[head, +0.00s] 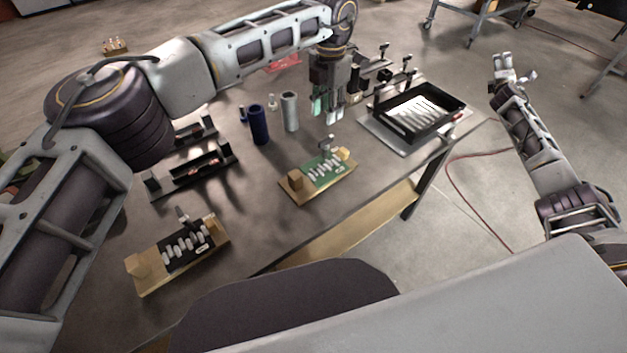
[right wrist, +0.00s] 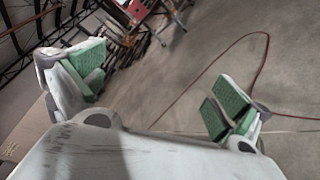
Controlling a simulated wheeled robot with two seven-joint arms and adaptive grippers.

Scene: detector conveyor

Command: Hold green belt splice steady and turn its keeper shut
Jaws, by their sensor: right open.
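The green belt splice (head: 322,172) lies on a wooden base on the table, with white bars across it. Its keeper (head: 327,146) is a small grey upright piece at the far edge of the splice; its exact angle is too small to tell. My left gripper (head: 328,112) points down above the table, behind the splice and apart from it. Its green pads show and it looks open and empty. My right gripper (head: 503,72) is off the table's right side, well away from the splice. In the right wrist view it (right wrist: 160,100) is open with nothing between its green pads.
A black belt splice (head: 188,245) on a wooden base lies front left. Blue (head: 259,125) and grey (head: 290,112) cylinders stand behind the green splice. A black tray (head: 455,101) sits at the right; black fixtures (head: 192,174) stand left. A red cable (head: 470,200) crosses the floor.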

